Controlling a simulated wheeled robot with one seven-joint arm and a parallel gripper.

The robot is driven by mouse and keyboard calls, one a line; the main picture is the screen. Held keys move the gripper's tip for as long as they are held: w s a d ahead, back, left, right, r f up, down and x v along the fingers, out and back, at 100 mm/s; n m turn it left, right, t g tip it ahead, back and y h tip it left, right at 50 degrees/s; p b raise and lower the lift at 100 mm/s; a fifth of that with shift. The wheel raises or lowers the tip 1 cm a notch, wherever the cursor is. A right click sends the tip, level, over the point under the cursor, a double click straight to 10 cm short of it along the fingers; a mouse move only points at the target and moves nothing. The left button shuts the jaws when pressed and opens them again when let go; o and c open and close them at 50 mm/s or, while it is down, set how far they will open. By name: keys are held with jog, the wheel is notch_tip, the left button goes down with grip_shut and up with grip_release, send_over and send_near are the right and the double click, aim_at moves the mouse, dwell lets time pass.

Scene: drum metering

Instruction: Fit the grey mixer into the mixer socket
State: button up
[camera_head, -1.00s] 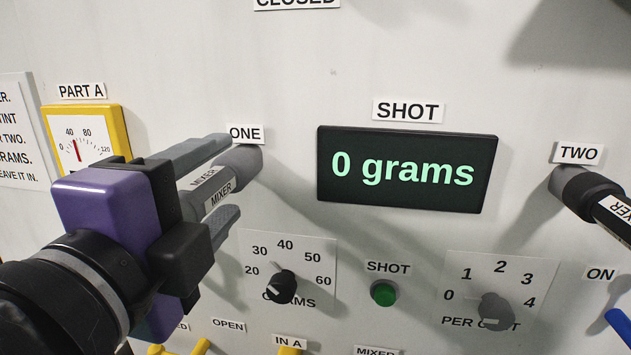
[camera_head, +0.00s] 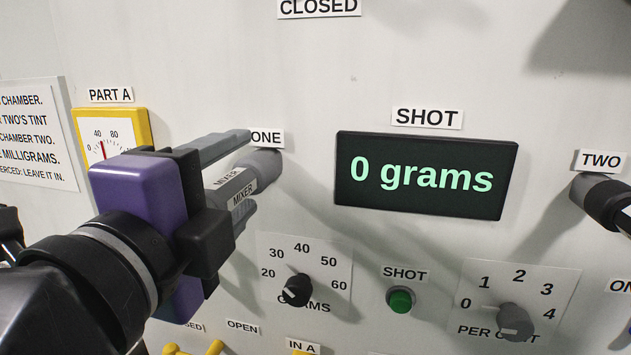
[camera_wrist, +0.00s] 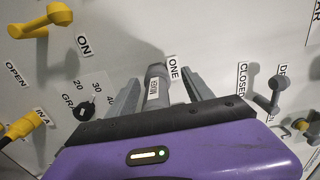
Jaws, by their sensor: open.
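The grey mixer (camera_head: 232,190), a cylinder with white MIXER labels, points at the panel under the ONE sign. A darker grey round part (camera_head: 262,163) is at its panel end; I cannot tell whether this is the socket or how deep the mixer sits. My gripper (camera_head: 249,172) is open, with one finger on either side of the mixer. The wrist view shows the mixer (camera_wrist: 156,88) between the spread fingers of my gripper (camera_wrist: 160,82), with visible gaps on both sides. The purple gripper body hides the mixer's near end.
A SHOT display (camera_head: 425,175) reads 0 grams. Below are a grams dial (camera_head: 298,290), a green button (camera_head: 401,301) and a per cent dial (camera_head: 514,320). Another dark cylinder (camera_head: 602,197) stands at TWO. Yellow handles (camera_wrist: 55,17) and a grey lever (camera_wrist: 272,95) flank the gripper.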

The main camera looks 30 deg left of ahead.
jog(key=shift+w+d+f+b, duration=0.25)
jog(key=shift+w+f+b, duration=0.35)
jog(key=shift+w, duration=0.15)
jog(key=shift+f+b, duration=0.4)
jog(key=shift+f, duration=0.05)
dwell(0.4)
grip_shut()
jog(key=shift+s+d+f, duration=0.1)
jog(key=shift+s, duration=0.4)
jog(key=shift+s+d, duration=0.15)
jog(key=shift+s, duration=0.25)
jog(key=shift+a+b+v, duration=0.1)
jog(key=shift+b+v, duration=0.05)
jog(key=shift+v, duration=0.55)
jog(key=shift+a+b+v, duration=0.15)
jog(key=shift+v, duration=0.6)
jog(key=shift+s+d+r, duration=0.2)
jog(key=shift+s+r, duration=0.1)
jog(key=shift+s, duration=0.3)
